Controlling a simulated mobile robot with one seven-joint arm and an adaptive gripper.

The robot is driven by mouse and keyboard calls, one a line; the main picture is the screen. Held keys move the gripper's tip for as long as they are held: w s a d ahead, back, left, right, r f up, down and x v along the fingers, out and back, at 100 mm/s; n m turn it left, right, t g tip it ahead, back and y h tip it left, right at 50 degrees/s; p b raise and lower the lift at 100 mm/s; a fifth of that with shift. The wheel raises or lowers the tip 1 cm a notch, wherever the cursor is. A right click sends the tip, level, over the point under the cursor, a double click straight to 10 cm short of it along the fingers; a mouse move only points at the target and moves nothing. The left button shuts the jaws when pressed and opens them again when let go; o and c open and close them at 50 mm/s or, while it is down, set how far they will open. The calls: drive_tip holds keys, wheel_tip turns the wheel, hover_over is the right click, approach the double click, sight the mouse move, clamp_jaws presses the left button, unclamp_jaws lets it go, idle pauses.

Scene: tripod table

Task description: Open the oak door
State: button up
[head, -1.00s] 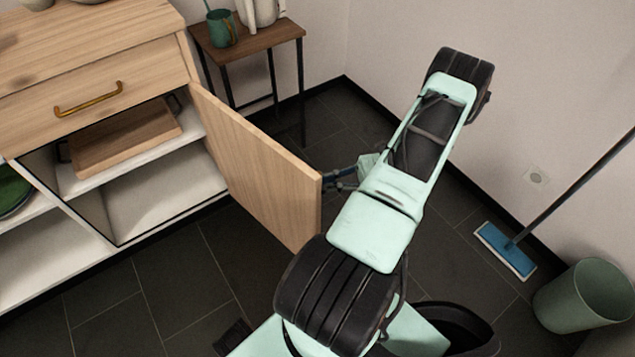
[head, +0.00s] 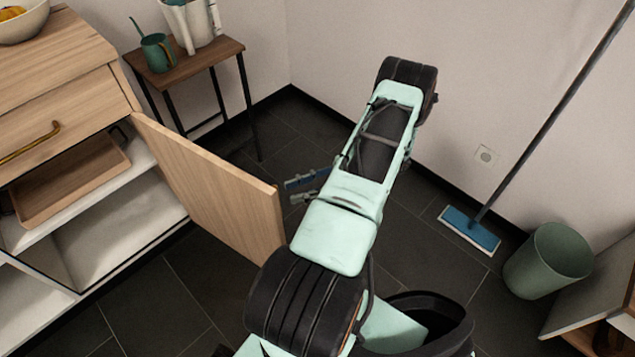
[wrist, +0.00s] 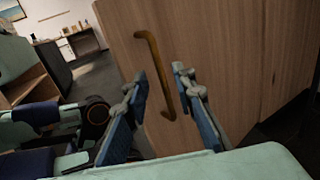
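The oak door (head: 210,195) stands wide open, swung out from the cabinet on its hinged left edge. In the wrist view its outer face (wrist: 225,60) fills the middle and right, with a brass bar handle (wrist: 157,70) on it. The handle is hidden in the head view. My gripper (head: 292,191) is just beyond the door's free edge, on the outer-face side. In the wrist view my gripper (wrist: 160,78) has its two blue fingers spread and empty. The handle shows between them in the picture, ahead of the fingertips and seemingly apart from them.
The cabinet's shelf holds a wooden tray (head: 70,180). A mop (head: 470,228) and green bin (head: 547,260) are at the right. Dark floor is clear below the door.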

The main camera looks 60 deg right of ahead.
drive_tip(key=v, duration=0.6)
drive_tip(key=shift+s+d, duration=0.15)
drive_tip(key=shift+d, duration=0.05)
idle(0.4)
